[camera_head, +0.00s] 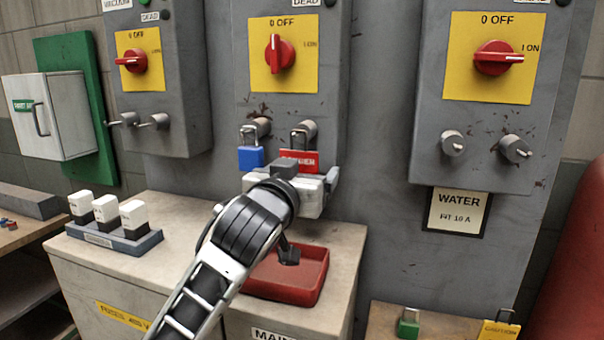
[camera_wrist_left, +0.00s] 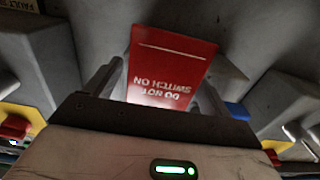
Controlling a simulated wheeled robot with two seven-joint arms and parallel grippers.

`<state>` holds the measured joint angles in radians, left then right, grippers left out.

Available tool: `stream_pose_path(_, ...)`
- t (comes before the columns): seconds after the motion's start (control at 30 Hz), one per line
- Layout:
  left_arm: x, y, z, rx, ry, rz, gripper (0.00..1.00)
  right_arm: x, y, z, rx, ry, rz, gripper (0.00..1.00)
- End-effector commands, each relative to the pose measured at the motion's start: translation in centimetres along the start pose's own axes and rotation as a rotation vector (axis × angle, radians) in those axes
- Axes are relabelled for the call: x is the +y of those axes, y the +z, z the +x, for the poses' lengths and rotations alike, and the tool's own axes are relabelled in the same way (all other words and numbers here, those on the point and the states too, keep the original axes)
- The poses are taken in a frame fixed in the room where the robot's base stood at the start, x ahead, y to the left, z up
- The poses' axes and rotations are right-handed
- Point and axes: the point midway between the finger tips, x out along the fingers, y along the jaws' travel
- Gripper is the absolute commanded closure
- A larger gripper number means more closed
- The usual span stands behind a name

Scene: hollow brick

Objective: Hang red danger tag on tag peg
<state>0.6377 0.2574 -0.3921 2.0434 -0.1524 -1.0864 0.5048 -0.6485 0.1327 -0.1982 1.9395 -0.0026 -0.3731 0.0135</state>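The red danger tag (camera_head: 299,157) is upright at the right peg (camera_head: 304,131) of the middle grey panel, its thin loop at the peg. I cannot tell how far the loop sits over the peg. My left gripper (camera_head: 293,178) is just in front of and below the tag and hides its lower part. In the left wrist view the tag (camera_wrist_left: 172,65) shows upside-down lettering and lies between the two spread fingers (camera_wrist_left: 160,88), with a gap at the left finger. The left gripper looks open. My right gripper is not in view.
A blue padlock (camera_head: 250,157) hangs at the left peg beside the tag. A red tray (camera_head: 290,292) lies below on the cabinet top (camera_head: 185,270), with a holder (camera_head: 112,240) of white-topped blocks at left. Red switches on yellow plates sit above the pegs.

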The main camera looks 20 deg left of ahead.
Motion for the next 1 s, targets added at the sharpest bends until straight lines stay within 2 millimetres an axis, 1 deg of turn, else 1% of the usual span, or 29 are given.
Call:
stream_pose_path(0.2, 0.0, 0.0, -0.1, 0.0, 0.0, 0.0, 0.17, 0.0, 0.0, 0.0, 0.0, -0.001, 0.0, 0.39)
stream_pose_path(0.27, 0.0, 0.1, -0.4, 0.0, 0.0, 0.0, 0.17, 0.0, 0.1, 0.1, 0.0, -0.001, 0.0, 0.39)
stream_pose_path(0.33, 0.0, 0.1, -1.1, 0.0, 0.001, 0.0, 0.17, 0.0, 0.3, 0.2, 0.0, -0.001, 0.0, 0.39)
stream_pose_path(0.47, 0.0, 0.2, -3.4, 0.002, 0.002, -0.003, 0.17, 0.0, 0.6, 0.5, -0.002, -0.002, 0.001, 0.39)
stream_pose_path(0.57, 0.0, 0.2, -5.7, 0.002, 0.002, -0.002, 0.17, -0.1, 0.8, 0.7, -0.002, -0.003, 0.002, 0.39)
stream_pose_path(0.8, 0.1, 0.1, -10.7, 0.003, 0.003, -0.003, 0.17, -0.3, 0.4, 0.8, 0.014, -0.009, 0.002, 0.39)
stream_pose_path(0.83, 0.0, 0.4, -10.9, 0.003, 0.0, -0.003, 0.17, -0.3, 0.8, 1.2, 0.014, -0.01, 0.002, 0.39)
stream_pose_path(0.9, -0.1, 0.6, -10.8, 0.008, -0.007, -0.005, 0.17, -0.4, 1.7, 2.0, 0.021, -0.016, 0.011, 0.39)
stream_pose_path(1.0, -0.2, 0.6, -10.9, 0.009, -0.011, -0.009, 0.17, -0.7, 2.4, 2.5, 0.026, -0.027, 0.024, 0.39)
